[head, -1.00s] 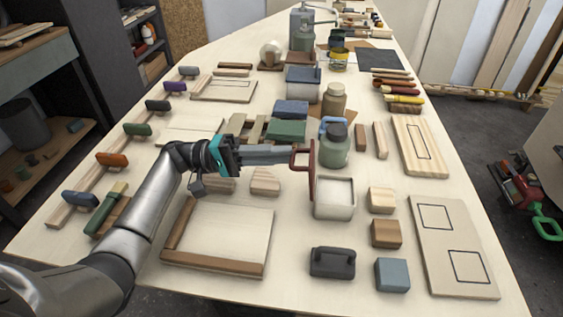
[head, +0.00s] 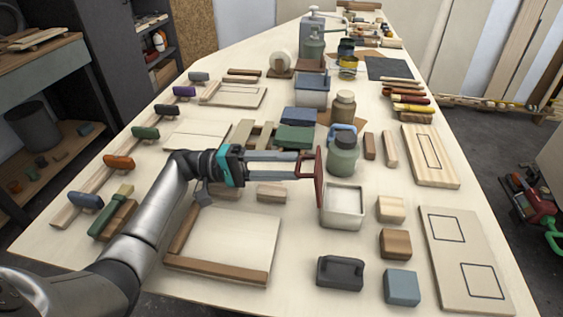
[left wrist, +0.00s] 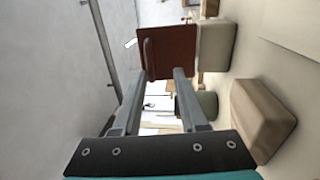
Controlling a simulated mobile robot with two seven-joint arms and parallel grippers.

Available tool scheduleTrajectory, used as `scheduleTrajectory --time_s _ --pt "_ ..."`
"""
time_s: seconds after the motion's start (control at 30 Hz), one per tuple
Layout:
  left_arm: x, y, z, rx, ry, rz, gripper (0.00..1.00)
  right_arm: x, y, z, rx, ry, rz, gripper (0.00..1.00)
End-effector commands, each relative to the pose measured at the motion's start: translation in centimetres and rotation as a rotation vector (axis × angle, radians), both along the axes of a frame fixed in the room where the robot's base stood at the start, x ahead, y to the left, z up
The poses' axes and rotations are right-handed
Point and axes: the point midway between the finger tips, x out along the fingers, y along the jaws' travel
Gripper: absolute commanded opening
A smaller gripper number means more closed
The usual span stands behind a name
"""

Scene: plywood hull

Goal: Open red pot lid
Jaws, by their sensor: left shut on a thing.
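The red lid (head: 319,177) stands on edge, tipped to about vertical, at the upper left rim of the pale square pot (head: 343,207). The pot's open top shows in the head view. My left gripper (head: 305,164) comes in from the left and is shut on the lid's handle. In the left wrist view the lid (left wrist: 180,52) shows as a dark red plate beyond the fingertips (left wrist: 165,74), with the pale pot (left wrist: 217,46) just right of it. I cannot tell whether the lid's lower edge touches the pot. My right gripper is not in view.
A green jar (head: 343,157) stands close behind the pot. Wooden blocks (head: 391,209) stand to its right, a dark handled block (head: 340,272) in front. A wooden-edged board (head: 225,240) lies left, below my arm. Bare tabletop shows between these things.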

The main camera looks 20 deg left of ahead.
Motion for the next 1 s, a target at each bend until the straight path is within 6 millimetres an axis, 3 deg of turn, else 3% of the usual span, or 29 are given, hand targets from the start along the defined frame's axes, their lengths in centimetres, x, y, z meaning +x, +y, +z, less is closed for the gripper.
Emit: scheduleTrajectory --time_s 0.67,1.0 --pt "0.0 0.3 0.1 0.003 -0.004 0.000 0.42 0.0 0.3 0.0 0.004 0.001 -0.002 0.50" --pt "-1.2 5.1 -0.7 0.004 -0.003 0.002 0.42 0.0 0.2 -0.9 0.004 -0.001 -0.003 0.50"
